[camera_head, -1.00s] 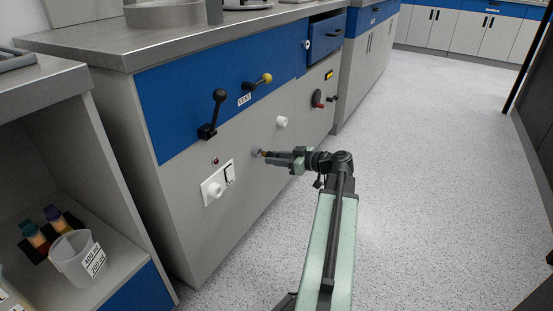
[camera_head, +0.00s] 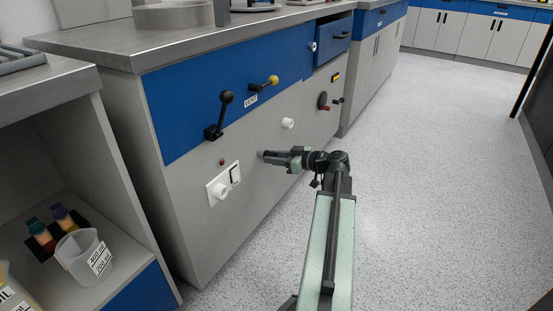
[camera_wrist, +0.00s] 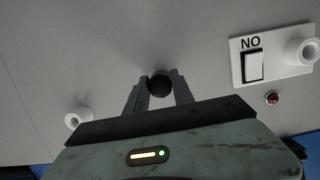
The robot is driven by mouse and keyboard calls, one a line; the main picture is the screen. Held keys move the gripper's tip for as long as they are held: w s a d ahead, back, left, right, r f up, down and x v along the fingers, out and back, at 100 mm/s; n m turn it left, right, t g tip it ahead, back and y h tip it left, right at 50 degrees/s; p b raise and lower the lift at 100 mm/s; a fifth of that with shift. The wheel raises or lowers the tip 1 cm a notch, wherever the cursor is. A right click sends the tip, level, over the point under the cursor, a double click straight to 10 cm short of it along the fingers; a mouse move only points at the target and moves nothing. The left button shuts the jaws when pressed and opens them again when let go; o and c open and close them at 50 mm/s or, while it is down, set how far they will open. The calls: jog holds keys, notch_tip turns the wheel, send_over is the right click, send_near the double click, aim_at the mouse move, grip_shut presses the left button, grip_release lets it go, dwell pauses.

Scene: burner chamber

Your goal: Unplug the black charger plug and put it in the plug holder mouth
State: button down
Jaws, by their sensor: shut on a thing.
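My gripper (camera_head: 266,155) is at the grey cabinet front and shut on the black charger plug (camera_wrist: 160,83). In the wrist view the plug is a dark round end between the two fingertips. I cannot tell whether it still sits in the wall. A white round holder with an open mouth (camera_wrist: 77,118) stands out from the panel at the left in the wrist view. It also shows in the head view, above and right of my gripper. Which white fitting is the plug holder is not labelled.
A white plate (camera_head: 222,186) carries a switch and another white round fitting (camera_head: 221,190). A small red button (camera_wrist: 272,98) is beside it. A black lever (camera_head: 220,114) and a yellow-tipped handle (camera_head: 265,83) stick out above. The floor right is clear.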

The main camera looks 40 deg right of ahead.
jog(key=c, duration=1)
grip_release()
jog(key=p+v, duration=0.2)
jog(key=v, duration=0.5)
jog(key=shift+s, duration=0.35)
jog(key=shift+d+r, duration=0.1)
